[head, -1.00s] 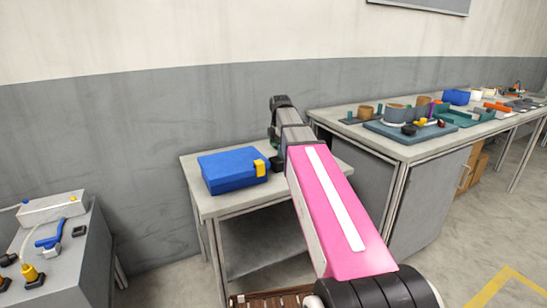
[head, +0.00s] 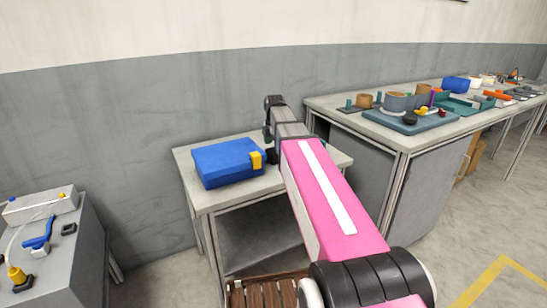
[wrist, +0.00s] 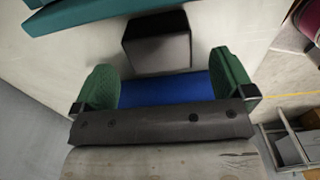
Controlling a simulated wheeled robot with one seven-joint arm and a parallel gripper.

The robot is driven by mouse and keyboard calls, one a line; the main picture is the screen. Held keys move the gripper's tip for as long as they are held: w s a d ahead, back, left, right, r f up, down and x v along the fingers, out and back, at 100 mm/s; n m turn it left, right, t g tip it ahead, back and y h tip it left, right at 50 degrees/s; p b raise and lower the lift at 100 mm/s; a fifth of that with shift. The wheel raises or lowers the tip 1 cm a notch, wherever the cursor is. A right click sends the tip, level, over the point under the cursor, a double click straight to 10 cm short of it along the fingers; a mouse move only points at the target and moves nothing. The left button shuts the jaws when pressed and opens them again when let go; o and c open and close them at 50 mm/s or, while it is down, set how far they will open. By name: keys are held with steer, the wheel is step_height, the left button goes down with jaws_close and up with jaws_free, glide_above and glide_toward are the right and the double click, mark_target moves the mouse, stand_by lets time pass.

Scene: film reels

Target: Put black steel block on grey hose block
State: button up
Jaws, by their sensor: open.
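A dark block (wrist: 155,45), black on one face and greyish on the other, stands on the light table top in the wrist view; I take it for the black steel block. My gripper (wrist: 163,88) has green fingertips, spread apart and empty, with the block just beyond them. In the head view a small dark shape (head: 271,156) beside the blue case is probably this block, partly hidden by my arm. A light grey block (head: 40,204) with a pale hose stands on the grey bench at far left; it looks like the grey hose block.
A blue case (head: 225,164) with a yellow latch lies on the small table (head: 210,201), left of my gripper. Teal pieces (wrist: 100,12) lie beyond the block. A long workbench (head: 400,138) at right holds several parts. Open floor separates the small table and grey bench.

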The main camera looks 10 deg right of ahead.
mark_target(274, 151)
steer(key=shift+a+f, duration=0.1)
steer(key=shift+f, duration=2.25)
steer(key=shift+r, duration=0.1)
steer(key=c, duration=1.7)
